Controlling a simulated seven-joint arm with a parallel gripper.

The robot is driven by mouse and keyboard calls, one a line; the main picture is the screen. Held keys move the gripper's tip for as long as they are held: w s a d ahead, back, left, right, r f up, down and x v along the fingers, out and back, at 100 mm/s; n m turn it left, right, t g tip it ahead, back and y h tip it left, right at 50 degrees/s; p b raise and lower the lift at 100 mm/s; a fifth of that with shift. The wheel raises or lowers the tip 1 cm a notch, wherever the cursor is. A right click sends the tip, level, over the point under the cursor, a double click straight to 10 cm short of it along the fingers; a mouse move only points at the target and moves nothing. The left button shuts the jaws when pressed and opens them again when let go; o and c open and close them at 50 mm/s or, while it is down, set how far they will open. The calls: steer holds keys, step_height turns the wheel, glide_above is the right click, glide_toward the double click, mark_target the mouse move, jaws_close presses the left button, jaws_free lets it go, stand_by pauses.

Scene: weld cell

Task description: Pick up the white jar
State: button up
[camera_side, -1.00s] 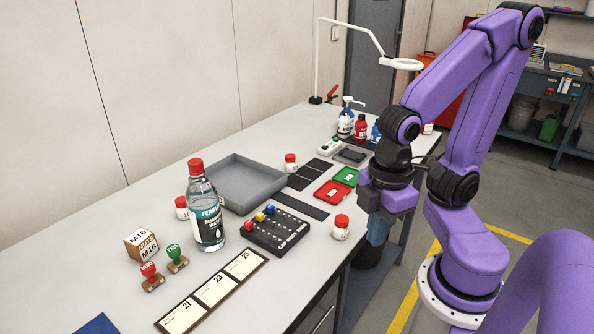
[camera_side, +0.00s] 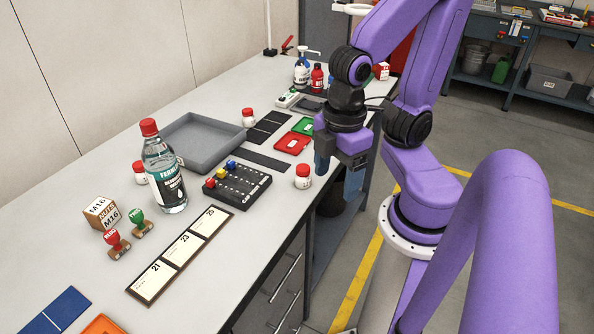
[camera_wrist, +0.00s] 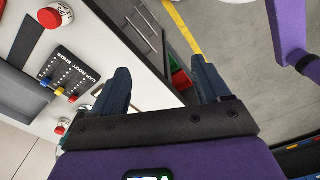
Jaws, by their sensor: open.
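Several small white jars with red lids stand on the bench. The nearest white jar (camera_side: 303,176) is at the bench's front edge, just left of my gripper (camera_side: 339,172) in the side view. Another white jar (camera_side: 248,118) stands by the grey tray, and one (camera_side: 140,172) is partly behind the bottle. In the wrist view, my gripper (camera_wrist: 160,82) has its two dark fingers apart with nothing between them. A red-lidded jar (camera_wrist: 55,15) shows at upper left there, outside the fingers, and another (camera_wrist: 62,126) at lower left.
A black holder (camera_side: 237,185) with coloured pieces lies left of the nearest jar. A tall clear bottle (camera_side: 163,175), a grey tray (camera_side: 203,143), red and green trays (camera_side: 292,143) and stamps (camera_side: 117,243) occupy the bench. Floor beyond the front edge is open.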

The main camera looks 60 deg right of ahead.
steer(key=w+d+m, duration=0.1)
steer(key=w+m, duration=0.9)
steer(key=w, duration=0.2)
steer(key=m, duration=2.3)
glide_above(303, 167)
steer(key=f, duration=1.1)
steer(key=shift+s+a, duration=0.15)
steer(key=shift+a, duration=0.1)
steer(key=shift+d+f, duration=0.15)
steer(key=shift+f, duration=1.5)
steer(key=shift+d+f, duration=0.1)
steer(key=shift+f, duration=1.55)
steer(key=c, duration=1.2)
